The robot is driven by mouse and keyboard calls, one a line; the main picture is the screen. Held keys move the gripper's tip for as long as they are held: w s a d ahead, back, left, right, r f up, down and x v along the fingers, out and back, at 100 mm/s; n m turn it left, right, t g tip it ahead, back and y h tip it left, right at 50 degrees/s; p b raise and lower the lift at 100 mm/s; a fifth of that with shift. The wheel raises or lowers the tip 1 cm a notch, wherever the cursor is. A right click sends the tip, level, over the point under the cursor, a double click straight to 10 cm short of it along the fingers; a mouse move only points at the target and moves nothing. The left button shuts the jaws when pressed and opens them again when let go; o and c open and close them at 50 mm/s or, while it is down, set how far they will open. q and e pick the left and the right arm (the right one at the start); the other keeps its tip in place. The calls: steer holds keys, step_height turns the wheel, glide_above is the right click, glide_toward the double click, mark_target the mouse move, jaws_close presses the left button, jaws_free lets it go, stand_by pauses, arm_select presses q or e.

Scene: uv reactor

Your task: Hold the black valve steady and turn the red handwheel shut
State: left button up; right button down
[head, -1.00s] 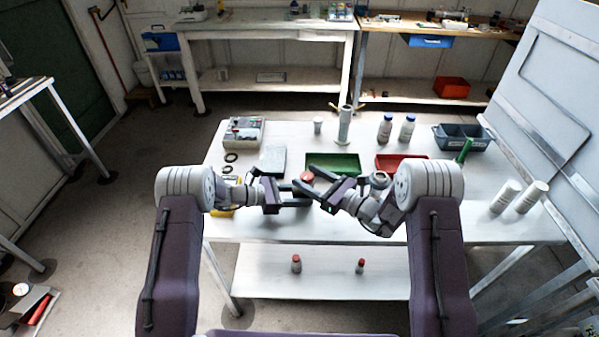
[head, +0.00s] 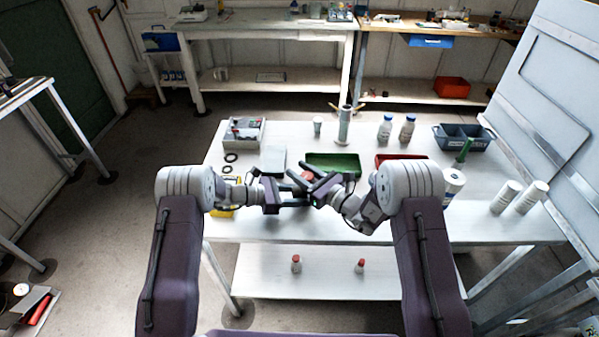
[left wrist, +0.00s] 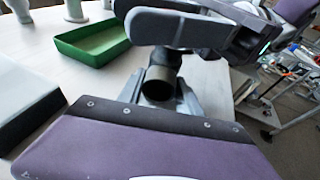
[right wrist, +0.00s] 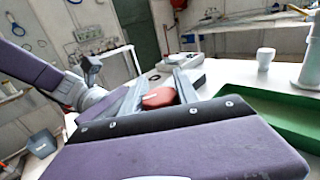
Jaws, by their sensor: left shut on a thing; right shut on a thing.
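The red handwheel (head: 307,175) is partly hidden behind my grippers at the middle of the bench. In the right wrist view the red handwheel (right wrist: 159,97) sits between the fingers of my right gripper (right wrist: 165,92), which is shut on it. My right gripper (head: 316,186) reaches in from the right, above the left one. Most of the valve is hidden in the head view.
A green tray (head: 333,163) lies just behind the grippers, with a red tray (head: 397,158) to its right. White bottles (head: 505,197) stand at the right of the bench. A grey flat block (head: 273,160) and a boxed device (head: 243,131) are at the left.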

steer(key=m+t+h, duration=0.3)
steer(key=h, duration=0.1)
steer(key=shift+w+d, duration=0.25)
steer(key=shift+d, duration=0.05)
steer(key=c, duration=0.9)
jaws_free()
steer(key=v, duration=1.2)
